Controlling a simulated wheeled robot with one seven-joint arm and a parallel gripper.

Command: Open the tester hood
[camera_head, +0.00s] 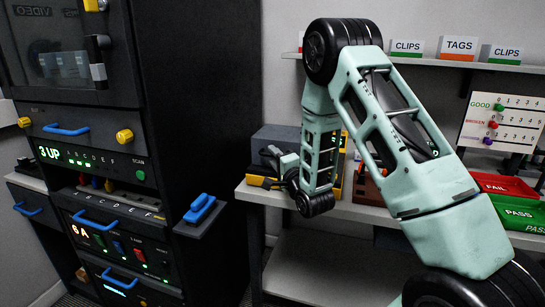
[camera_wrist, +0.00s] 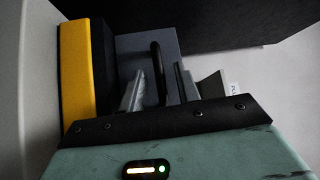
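The tester is a dark grey box on the bench in the head view, and its hood (camera_head: 278,135) appears closed. A yellow and black base shows under it. In the wrist view the hood's grey face (camera_wrist: 130,44) stands ahead, with a yellow strip (camera_wrist: 76,70) on the left. A black bar handle (camera_wrist: 159,68) rises from that face. My gripper (camera_head: 268,163) is at the tester's front in the head view. In the wrist view my gripper (camera_wrist: 160,88) is open, one finger on each side of the handle, with gaps visible. Contact is hidden by the gripper body.
A dark rack (camera_head: 150,100) with drawers and lit panels stands left. A blue handle on a small ledge (camera_head: 200,210) juts from it. Red FAIL (camera_head: 503,186) and green PASS (camera_head: 520,215) trays lie right on the bench. A shelf (camera_head: 460,64) with labelled boxes runs above.

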